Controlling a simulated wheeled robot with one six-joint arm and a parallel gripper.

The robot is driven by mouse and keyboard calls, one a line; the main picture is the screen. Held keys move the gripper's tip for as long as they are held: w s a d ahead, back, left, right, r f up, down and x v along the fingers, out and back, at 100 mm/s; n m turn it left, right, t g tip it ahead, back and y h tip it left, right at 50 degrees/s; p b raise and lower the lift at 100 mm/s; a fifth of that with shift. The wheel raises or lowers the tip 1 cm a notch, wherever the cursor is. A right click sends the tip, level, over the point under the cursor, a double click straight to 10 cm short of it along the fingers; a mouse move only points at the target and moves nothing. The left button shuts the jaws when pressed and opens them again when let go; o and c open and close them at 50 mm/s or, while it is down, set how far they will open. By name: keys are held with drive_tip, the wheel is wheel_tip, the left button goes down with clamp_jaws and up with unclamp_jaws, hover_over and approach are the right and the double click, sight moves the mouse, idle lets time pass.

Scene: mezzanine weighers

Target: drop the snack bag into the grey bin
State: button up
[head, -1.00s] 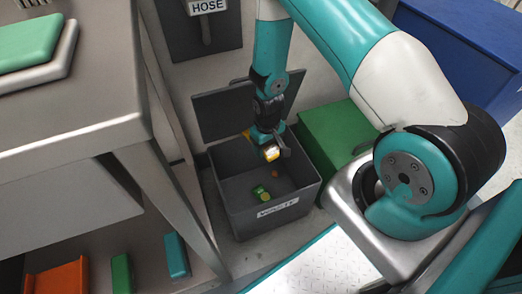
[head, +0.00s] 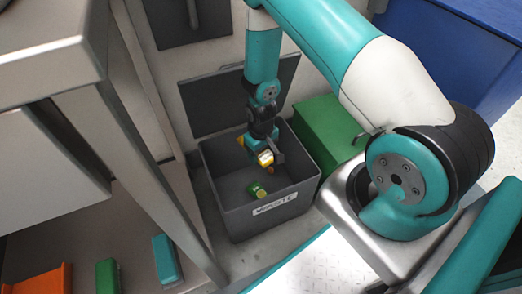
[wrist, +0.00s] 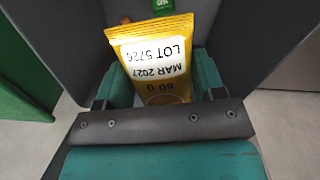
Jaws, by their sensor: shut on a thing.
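The snack bag (wrist: 152,62) is yellow with a white label reading "MAR 2027" and "LOT 5726". In the wrist view it sits between the fingers of my gripper (wrist: 155,88). In the head view the bag (head: 265,158) shows small at the end of my gripper (head: 262,150), which is shut on it. The grey bin (head: 222,205) has a "WASTE" label on its front and its lid stands open at the back. My gripper and the bag are over the bin's opening, apart from its floor as far as I can tell.
A green item (head: 257,190) and a small orange one lie in the bin. A green box (head: 322,130) stands right of the bin. A metal bench (head: 130,120) stands close on the left, with coloured items on its lower shelf. A blue cabinet (head: 440,50) is at the back right.

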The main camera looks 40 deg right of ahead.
drive_tip(key=o, duration=1)
drive_tip(key=shift+r, duration=0.15)
wheel_tip(320, 180, up, 17)
drive_tip(key=p, duration=0.6)
drive_tip(key=shift+r, duration=0.2)
drive_tip(key=s+a+r+n+y, duration=0.1)
drive_tip(key=s+a+r, duration=0.2)
drive_tip(key=a+r, duration=0.3)
drive_tip(key=s+a+r+n+y, duration=0.1)
drive_tip(key=s+a+r, duration=0.2)
drive_tip(key=r, duration=0.6)
drive_tip(key=s+a+r+n+y, duration=0.1)
drive_tip(key=s+a+r+n, duration=0.15)
drive_tip(key=a+r, duration=0.35)
drive_tip(key=s+a+r+n+y, duration=0.1)
drive_tip(key=s+r+n, duration=0.1)
drive_tip(key=s+r, duration=0.65)
wheel_tip(320, 180, up, 27)
drive_tip(key=s+p, duration=0.2)
drive_tip(key=p, duration=2.6)
drive_tip(key=shift+a, duration=0.2)
